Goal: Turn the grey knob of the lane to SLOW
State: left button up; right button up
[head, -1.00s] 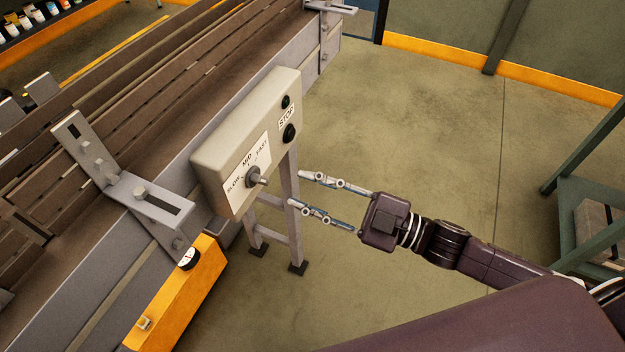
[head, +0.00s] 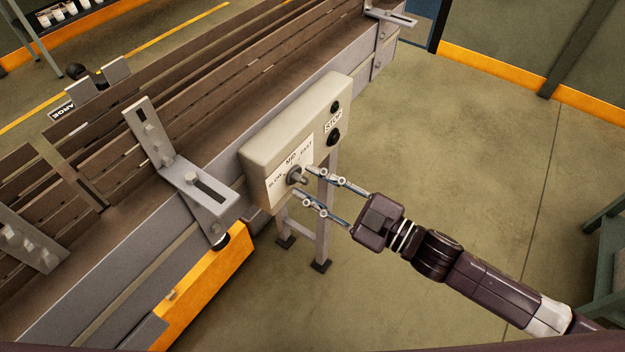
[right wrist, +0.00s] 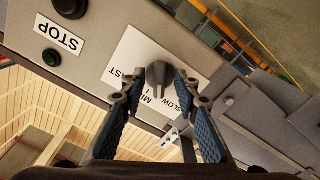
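The grey knob (head: 294,177) sits on a beige control box (head: 265,160) beside the lane, on a white label reading SLOW, MID and FAST. In the right wrist view the knob (right wrist: 158,74) shows with its ridge roughly upright in the picture, seemingly toward MID. My right gripper (head: 302,181) is open in front of the box, with its fingertips close to the knob. In the right wrist view the fingers (right wrist: 158,84) stand on either side of the knob with gaps; I cannot tell any contact. My left gripper is not in view.
A black button (head: 334,137) by the STOP label is on the same box, with a smaller dark button above it. A metal bracket (head: 200,195) sticks out from the lane left of the box. Open floor (head: 450,150) lies to the right.

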jog(key=shift+a, duration=0.1)
jog(key=shift+c, duration=0.4)
grip_shut()
jog(key=shift+w+n, duration=0.1)
jog(key=shift+n, duration=1.4)
jog(key=shift+o, duration=0.4)
grip_release()
jog(key=v, duration=1.2)
